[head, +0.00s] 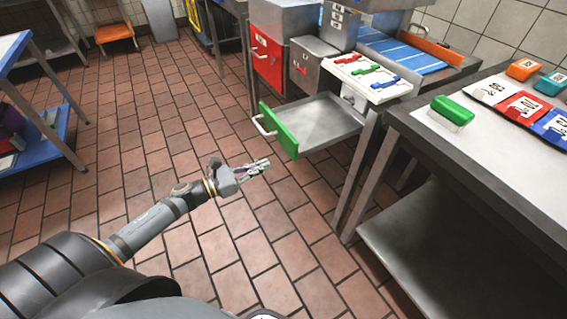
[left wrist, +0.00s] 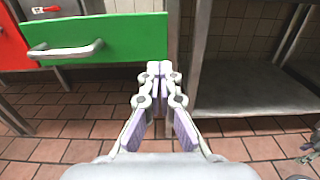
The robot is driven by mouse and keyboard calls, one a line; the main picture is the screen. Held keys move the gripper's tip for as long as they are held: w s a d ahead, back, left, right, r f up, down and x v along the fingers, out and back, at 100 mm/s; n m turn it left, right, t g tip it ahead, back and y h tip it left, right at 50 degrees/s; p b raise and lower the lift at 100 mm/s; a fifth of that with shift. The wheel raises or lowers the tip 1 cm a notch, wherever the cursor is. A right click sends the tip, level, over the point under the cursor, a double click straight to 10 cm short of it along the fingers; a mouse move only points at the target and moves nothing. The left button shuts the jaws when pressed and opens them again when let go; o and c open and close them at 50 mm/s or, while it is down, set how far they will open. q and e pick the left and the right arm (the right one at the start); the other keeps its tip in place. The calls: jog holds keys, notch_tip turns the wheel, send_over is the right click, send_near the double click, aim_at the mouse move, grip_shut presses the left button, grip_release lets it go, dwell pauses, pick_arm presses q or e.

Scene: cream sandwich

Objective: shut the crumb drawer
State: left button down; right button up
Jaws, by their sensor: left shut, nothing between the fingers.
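The crumb drawer (head: 318,122) is pulled out from under the counter, a shallow grey metal tray with a green front panel (head: 279,131). A pale bar handle (head: 262,126) is on the front's outer face. In the left wrist view the green front (left wrist: 110,40) and its handle (left wrist: 66,50) are at the upper left. My left gripper (head: 264,164) is shut and empty, in front of and below the drawer front, apart from it.
A red drawer front (head: 267,58) is left of the crumb drawer. A steel table (head: 470,165) with a lower shelf stands at the right, holding a green-topped block (head: 452,112) and coloured cards. A blue shelf unit (head: 45,135) is at the left. The tiled floor between is clear.

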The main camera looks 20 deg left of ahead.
aim_at(292, 153)
pick_arm(q)
jog(key=x, duration=0.6)
jog(key=shift+w+d+r, duration=0.2)
jog(key=shift+w, duration=0.15)
jog(key=shift+w+d+f, duration=0.15)
jog(key=shift+w+d, duration=0.2)
pick_arm(e)
jog(key=shift+w+r, duration=0.15)
jog(key=shift+w, duration=0.05)
